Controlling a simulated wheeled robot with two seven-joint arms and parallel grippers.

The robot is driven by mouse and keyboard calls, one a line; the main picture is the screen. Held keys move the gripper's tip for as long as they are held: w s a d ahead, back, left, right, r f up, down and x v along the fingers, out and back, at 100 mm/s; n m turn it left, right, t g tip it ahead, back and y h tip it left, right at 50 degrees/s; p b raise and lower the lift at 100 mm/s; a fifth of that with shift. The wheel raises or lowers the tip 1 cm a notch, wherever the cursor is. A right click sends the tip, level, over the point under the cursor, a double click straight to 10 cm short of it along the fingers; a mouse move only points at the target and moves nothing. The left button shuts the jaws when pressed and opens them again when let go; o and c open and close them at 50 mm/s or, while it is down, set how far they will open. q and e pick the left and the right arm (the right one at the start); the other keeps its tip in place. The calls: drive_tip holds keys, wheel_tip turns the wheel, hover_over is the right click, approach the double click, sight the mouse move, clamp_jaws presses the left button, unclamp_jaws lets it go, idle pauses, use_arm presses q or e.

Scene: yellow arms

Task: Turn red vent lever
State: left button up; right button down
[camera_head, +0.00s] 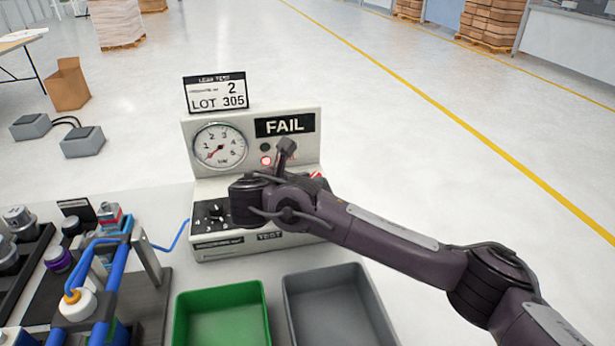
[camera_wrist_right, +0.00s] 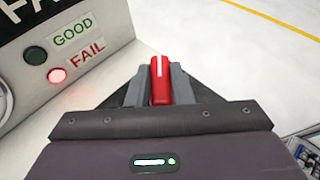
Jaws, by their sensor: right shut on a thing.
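The red vent lever (camera_wrist_right: 161,82), with a white stripe along it, is between the two grey fingers of my right gripper (camera_wrist_right: 161,76) in the wrist view. The fingers are shut on it from both sides. In the head view my right arm reaches across the front of the test station (camera_head: 310,150), and its wrist hides the gripper and most of the area around it. A small red and white patch (camera_head: 317,176) shows just behind the wrist. The station's sign (camera_head: 285,125) reads FAIL and the red lamp (camera_head: 266,161) is lit. My left gripper is not in view.
A pressure gauge (camera_head: 220,147) is on the station's left. A green bin (camera_head: 222,285) and a grey bin (camera_head: 335,275) stand in front. A fixture with blue tubing (camera_head: 120,250) and parts trays are at the left. The floor to the right is open.

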drive_tip(key=shift+m+h, duration=0.3)
drive_tip(key=shift+g, duration=0.3)
drive_tip(key=c, duration=1.3)
unclamp_jaws()
